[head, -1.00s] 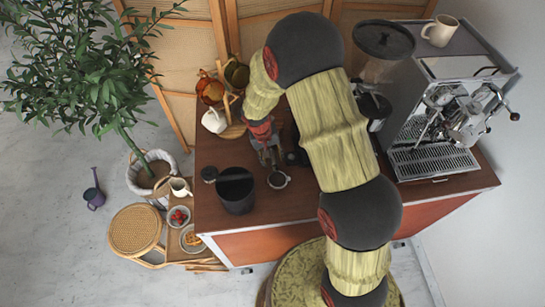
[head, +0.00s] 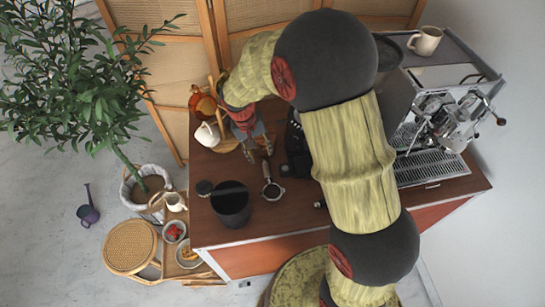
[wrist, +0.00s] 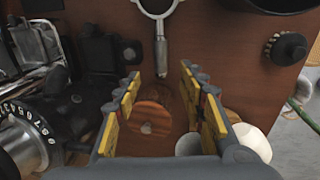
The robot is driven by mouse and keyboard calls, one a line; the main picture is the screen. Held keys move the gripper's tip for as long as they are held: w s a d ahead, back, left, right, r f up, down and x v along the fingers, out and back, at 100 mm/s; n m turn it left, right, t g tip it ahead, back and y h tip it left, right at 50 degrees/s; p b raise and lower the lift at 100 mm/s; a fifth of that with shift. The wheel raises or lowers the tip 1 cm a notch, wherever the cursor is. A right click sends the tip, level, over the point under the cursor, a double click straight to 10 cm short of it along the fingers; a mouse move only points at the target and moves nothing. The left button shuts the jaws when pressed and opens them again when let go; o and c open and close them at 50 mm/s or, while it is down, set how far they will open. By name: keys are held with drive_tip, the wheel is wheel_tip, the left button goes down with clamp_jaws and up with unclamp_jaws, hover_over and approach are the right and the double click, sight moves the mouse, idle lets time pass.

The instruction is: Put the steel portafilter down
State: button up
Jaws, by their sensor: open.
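The steel portafilter (head: 272,190) lies on the brown cart top (head: 290,210), its ring toward the front edge and its handle pointing back to my gripper. In the wrist view its ring (wrist: 158,14) is cut off by the top edge, and the handle (wrist: 161,55) runs down toward the gap between my fingers. My gripper (head: 258,150) is open and empty, behind the handle end. In the wrist view the fingertips (wrist: 160,76) stand apart on either side of the line of the handle, with clear space between.
A black bin (head: 231,204) and a small black-knobbed tool (head: 204,188) stand left of the portafilter. A black grinder (head: 297,145) is close on the right, partly behind my arm. A white jug (head: 207,134) stands left of my gripper. The espresso machine (head: 435,120) fills the right side.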

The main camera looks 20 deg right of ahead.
drive_tip(key=s+d+r+n+t+y, duration=0.1)
drive_tip(key=s+r+t, duration=0.1)
drive_tip(key=s+r, duration=0.7)
drive_tip(key=s+d+r+t+y, duration=0.15)
drive_tip(key=s+r, duration=0.35)
drive_tip(key=r, duration=0.7)
drive_tip(key=s+a+r+t, duration=0.1)
drive_tip(key=s+r, duration=0.3)
drive_tip(key=s, duration=0.5)
drive_tip(key=shift+s+n+t, duration=0.25)
drive_tip(key=shift+n+t, duration=0.15)
drive_tip(key=shift+t, duration=0.25)
drive_tip(key=shift+f, duration=0.1)
